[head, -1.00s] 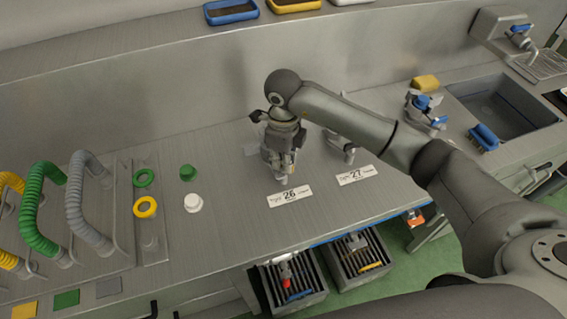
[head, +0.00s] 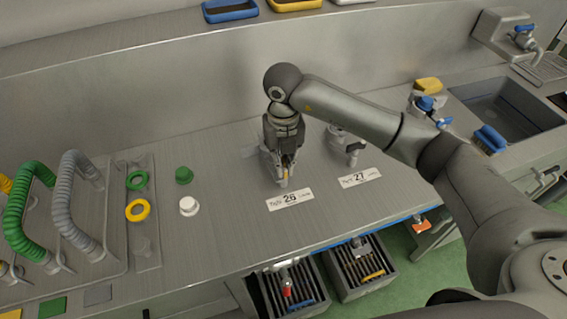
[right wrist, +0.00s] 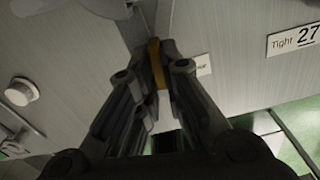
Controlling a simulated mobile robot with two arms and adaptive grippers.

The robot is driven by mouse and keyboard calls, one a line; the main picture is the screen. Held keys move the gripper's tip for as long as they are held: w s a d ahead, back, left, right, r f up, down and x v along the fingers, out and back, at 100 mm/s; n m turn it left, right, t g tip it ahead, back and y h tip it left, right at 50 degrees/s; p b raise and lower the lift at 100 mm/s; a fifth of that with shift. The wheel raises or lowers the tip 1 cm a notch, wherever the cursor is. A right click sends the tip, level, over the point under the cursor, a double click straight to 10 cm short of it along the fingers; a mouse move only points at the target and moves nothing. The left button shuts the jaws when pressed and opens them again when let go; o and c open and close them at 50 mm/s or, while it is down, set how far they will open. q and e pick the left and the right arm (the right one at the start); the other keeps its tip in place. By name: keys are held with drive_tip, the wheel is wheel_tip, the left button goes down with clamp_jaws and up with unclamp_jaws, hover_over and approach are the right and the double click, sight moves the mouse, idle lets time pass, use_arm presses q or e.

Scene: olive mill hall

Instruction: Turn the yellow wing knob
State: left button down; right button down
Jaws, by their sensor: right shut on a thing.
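The yellow wing knob (right wrist: 154,60) shows in the right wrist view as a narrow yellow strip between my fingers. In the head view it is hidden behind my right gripper (head: 283,170). That gripper points down at the fitting behind the label "26" (head: 290,199) and is shut on the knob. Its two fingers (right wrist: 155,75) close on the knob from both sides in the wrist view. How far the knob is turned cannot be told. My left gripper is not in view.
A similar grey fitting (head: 353,150) stands close to the right, behind label "27" (head: 360,177). A white knob (head: 189,206) and green knob (head: 183,175) are to the left, beyond free counter. Two slatted crates (head: 358,291) are below the front edge.

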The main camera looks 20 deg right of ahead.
sight(284, 164)
drive_tip(key=m+b, duration=0.1)
drive_tip(key=m, duration=0.4)
drive_tip(key=shift+w+m, duration=0.1)
drive_tip(key=shift+m, duration=0.3)
drive_tip(key=m, duration=1)
drive_tip(key=shift+r+m, duration=0.1)
drive_tip(key=shift+m, duration=0.3)
drive_tip(key=c, duration=1.6)
unclamp_jaws()
drive_tip(key=shift+o, duration=0.2)
wheel_tip(284, 164, up, 12)
